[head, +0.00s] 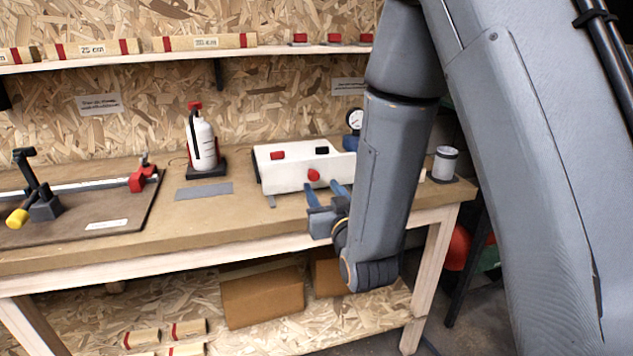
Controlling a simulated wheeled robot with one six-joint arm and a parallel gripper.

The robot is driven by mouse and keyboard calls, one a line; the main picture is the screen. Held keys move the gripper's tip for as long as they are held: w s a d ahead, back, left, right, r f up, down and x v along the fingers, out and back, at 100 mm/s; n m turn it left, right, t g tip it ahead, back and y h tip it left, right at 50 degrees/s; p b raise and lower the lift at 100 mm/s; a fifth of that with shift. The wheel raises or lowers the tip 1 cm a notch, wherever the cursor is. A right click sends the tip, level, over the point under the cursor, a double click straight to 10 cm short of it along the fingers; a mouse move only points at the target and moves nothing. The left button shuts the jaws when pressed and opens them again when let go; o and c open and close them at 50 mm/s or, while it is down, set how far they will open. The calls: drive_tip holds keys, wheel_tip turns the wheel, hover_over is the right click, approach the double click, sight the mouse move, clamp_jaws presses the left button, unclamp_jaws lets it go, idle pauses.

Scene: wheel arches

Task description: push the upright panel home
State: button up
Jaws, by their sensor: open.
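A white box (270,178) stands on the workbench, with one red and one black piece on its top. Its upright front face carries a round red knob (313,175). Which part is the separate panel, and whether it sits flush, I cannot tell. My gripper (326,192) is open, its two blue fingers apart and pointing at the box front, just below and to the right of the knob. I see nothing between the fingers. Whether a fingertip touches the box is unclear. My arm hides the right end of the box.
A white bottle with a red top (203,143) stands left of the box, behind a flat grey plate (204,191). A dark board with a rail and clamps (90,215) lies at the left.

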sight(315, 176)
drive_tip(key=x, duration=0.5)
drive_tip(key=shift+w+a+p, duration=0.1)
drive_tip(key=shift+w+p, duration=0.25)
drive_tip(key=shift+p, duration=0.05)
drive_tip(key=shift+c, duration=0.5)
clamp_jaws()
